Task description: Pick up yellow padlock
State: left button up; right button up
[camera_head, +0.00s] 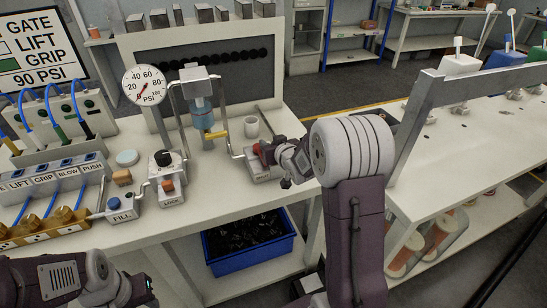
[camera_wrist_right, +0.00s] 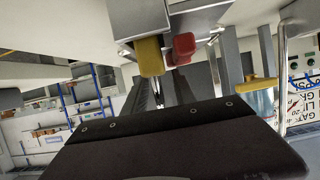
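In the right wrist view a yellow block (camera_wrist_right: 149,57), which looks like the yellow padlock, hangs close ahead of my right gripper (camera_wrist_right: 162,92), beside a red block (camera_wrist_right: 184,47). In the head view my right gripper (camera_head: 268,152) is at the small box on the bench's right end, by a red part (camera_head: 257,149). The yellow block cannot be made out there behind the gripper. The fingers are dark and foreshortened, so their opening and any contact are unclear. My left gripper (camera_head: 138,290) is low at the bottom left, away from these things, its fingers unclear.
A yellow lever (camera_head: 216,135) sits on the pipework below the blue cylinder (camera_head: 201,110). A blue bin (camera_head: 250,268) is under the bench.

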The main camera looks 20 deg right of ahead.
jog(key=shift+s, duration=0.1)
jog(key=shift+r, duration=0.1)
grip_shut()
notch_tip(320, 180, up, 28)
jog(key=p, duration=1.6)
